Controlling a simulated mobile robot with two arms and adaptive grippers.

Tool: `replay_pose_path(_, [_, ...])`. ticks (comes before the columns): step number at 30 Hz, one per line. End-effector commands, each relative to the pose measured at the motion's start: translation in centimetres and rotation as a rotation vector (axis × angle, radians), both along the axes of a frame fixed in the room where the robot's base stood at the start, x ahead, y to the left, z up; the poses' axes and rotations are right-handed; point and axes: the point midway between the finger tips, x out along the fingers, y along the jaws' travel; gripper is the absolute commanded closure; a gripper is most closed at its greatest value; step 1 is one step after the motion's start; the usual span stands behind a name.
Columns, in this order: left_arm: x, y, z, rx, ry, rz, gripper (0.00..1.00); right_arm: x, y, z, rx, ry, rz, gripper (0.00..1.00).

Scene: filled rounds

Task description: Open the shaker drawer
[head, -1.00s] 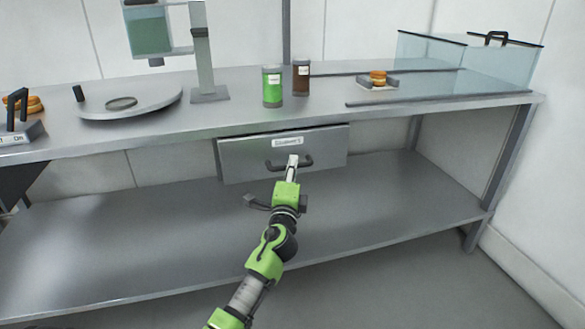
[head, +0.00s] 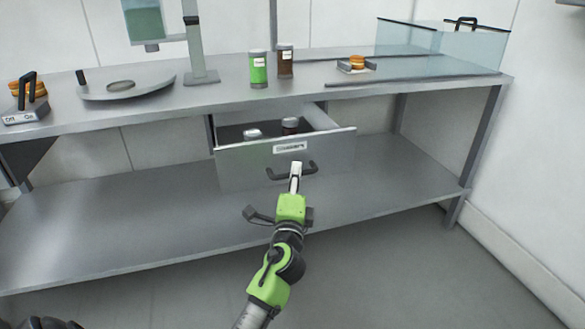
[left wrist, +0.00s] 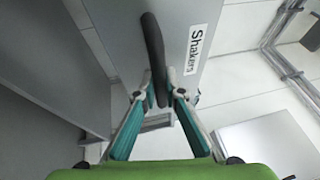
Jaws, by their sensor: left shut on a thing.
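The shaker drawer (head: 235,168) hangs under the steel counter and stands partly pulled out, its inside showing from above. It has a white label, which reads "Shakers" in the left wrist view (left wrist: 195,48). Two shaker tops, a pale one (head: 252,134) and a dark one (head: 290,124), show inside. My left gripper (head: 296,168) is at the front of the drawer, shut on its dark bar handle (head: 277,174). In the left wrist view, the fingers (left wrist: 160,98) close on both sides of the handle (left wrist: 153,45). My right gripper is not in view.
A green shaker (head: 258,70) and a brown shaker (head: 285,62) stand on the counter (head: 160,108) above the drawer. A burger (head: 357,62) sits on a small tray to their right. A lower shelf (head: 120,215) runs beneath the drawer, mostly bare.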

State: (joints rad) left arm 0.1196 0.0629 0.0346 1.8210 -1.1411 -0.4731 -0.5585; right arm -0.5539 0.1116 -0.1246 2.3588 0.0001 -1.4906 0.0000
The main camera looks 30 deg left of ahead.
Motion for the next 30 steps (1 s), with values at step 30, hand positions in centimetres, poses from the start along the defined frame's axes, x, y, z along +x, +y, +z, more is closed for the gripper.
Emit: replay_pose_path(30, [-1.4,-0.9,-0.4,-0.001,0.002,-0.001,0.72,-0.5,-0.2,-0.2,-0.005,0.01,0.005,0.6])
